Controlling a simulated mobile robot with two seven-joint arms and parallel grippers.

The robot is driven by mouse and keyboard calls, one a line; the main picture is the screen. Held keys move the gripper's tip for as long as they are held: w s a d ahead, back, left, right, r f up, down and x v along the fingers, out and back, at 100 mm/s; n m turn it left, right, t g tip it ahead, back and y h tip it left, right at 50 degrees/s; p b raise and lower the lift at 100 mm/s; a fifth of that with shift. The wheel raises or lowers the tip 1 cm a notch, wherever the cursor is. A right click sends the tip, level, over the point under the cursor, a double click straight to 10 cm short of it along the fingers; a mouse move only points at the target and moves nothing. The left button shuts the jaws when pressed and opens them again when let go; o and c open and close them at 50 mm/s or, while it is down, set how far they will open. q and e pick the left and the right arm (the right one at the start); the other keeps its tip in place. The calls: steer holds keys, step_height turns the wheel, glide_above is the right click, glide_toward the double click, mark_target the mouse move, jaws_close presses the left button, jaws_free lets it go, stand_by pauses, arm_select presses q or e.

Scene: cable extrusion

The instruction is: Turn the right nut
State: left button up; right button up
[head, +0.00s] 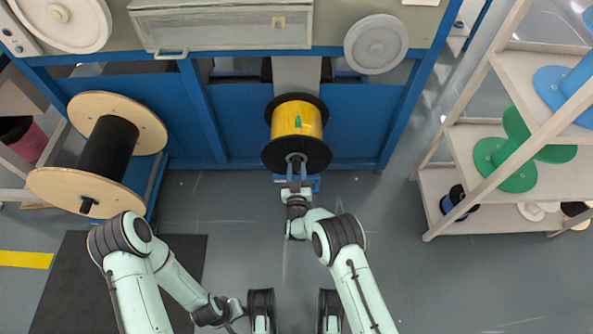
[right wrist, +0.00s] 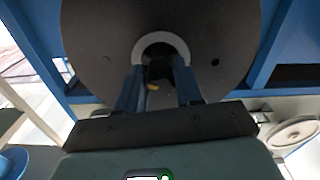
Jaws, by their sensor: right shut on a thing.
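A spool of yellow cable (head: 285,117) with dark round flanges sits at the front of the blue machine in the head view. The fingers cover part of the nut. My left arm is folded low in the head view, and its gripper's fingers cannot be made out.
A wooden-flanged spool with black cable (head: 107,150) stands at the left. A shelf rack (head: 470,190) with green reels (head: 518,178) stands at the right. The blue machine frame (head: 225,125) runs behind the yellow spool. The floor (head: 385,225) right of my right arm is clear.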

steer(key=n, duration=0.5)
steer(key=shift+s+f+n, duration=0.1)
steer(key=shift+f+n, duration=0.05)
steer(key=shift+n, duration=0.15)
steer(key=n, duration=0.6)
steer(key=shift+d, duration=0.1)
steer(key=n+b, duration=0.1)
steer(key=n, duration=0.3)
steer(key=shift+d, duration=0.1)
steer(key=n, duration=0.3)
steer(key=shift+n+b, duration=0.3)
steer(key=shift+b, duration=0.05)
steer(key=n, duration=0.3)
steer(key=shift+d+r, duration=0.1)
steer(key=shift+r, duration=0.1)
arm_select(q)
steer(key=shift+g, duration=0.8)
steer(key=s, duration=0.1)
steer(key=s+f, duration=0.1)
steer(key=s, duration=0.1)
steer(key=s+f, duration=0.1)
steer(key=shift+s+a+f+b, duration=0.1)
steer(key=shift+s+a+b, duration=0.05)
steer(key=shift+a+b, duration=0.15)
arm_select(e)
steer(key=shift+n, duration=0.6)
steer(key=shift+c, duration=0.2)
steer(key=shift+d+r, duration=0.15)
